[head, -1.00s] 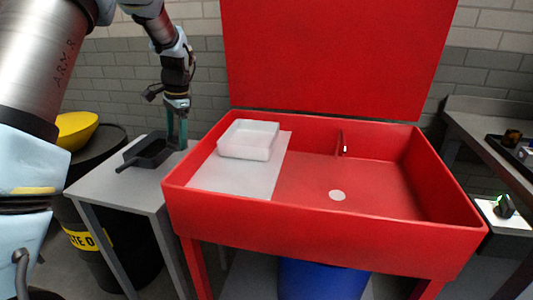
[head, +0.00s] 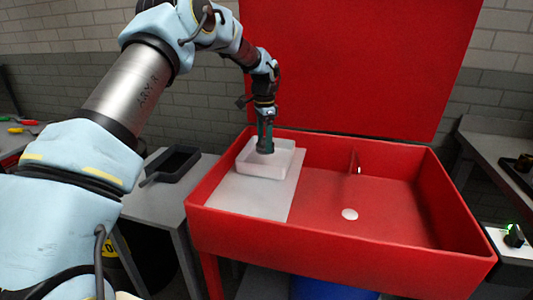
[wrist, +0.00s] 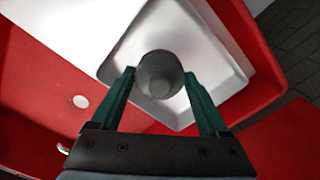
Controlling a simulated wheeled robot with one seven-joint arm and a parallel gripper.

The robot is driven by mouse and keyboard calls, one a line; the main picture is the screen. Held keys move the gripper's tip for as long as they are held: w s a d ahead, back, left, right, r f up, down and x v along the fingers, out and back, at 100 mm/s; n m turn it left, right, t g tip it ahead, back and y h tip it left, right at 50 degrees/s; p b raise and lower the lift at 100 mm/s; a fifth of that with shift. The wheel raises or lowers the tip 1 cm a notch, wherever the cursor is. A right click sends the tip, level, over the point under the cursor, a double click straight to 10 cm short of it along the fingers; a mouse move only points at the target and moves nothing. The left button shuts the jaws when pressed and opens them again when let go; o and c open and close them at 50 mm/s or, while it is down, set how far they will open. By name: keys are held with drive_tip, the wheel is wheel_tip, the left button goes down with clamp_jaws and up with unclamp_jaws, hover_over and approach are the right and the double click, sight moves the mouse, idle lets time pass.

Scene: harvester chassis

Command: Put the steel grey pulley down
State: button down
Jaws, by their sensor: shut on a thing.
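My gripper (head: 265,145) is over the white tray (head: 283,169), its green fingers pointing down into it. In the wrist view my gripper (wrist: 159,84) is shut on the steel grey pulley (wrist: 160,76), a round grey piece between the two fingertips. The white tray also shows in the wrist view (wrist: 210,75), behind the pulley. In the head view the pulley is mostly hidden by the fingers, and I cannot tell whether it touches the tray floor.
The tray stands on a pale board (head: 240,199) at the left of the red sink-like basin (head: 395,195). The raised red lid (head: 345,65) stands behind. A black tray (head: 176,163) sits on the grey side table (head: 150,201). The basin's right part is clear.

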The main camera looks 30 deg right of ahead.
sight(264, 154)
drive_tip(key=shift+f+p, duration=0.7)
drive_tip(key=shift+f, duration=2.05)
drive_tip(key=shift+f, duration=0.1)
unclamp_jaws()
drive_tip(key=shift+f, duration=0.1)
wheel_tip(264, 154, up, 12)
drive_tip(key=b, duration=0.3)
drive_tip(key=shift+r+b, duration=0.2)
drive_tip(key=shift+b, duration=0.1)
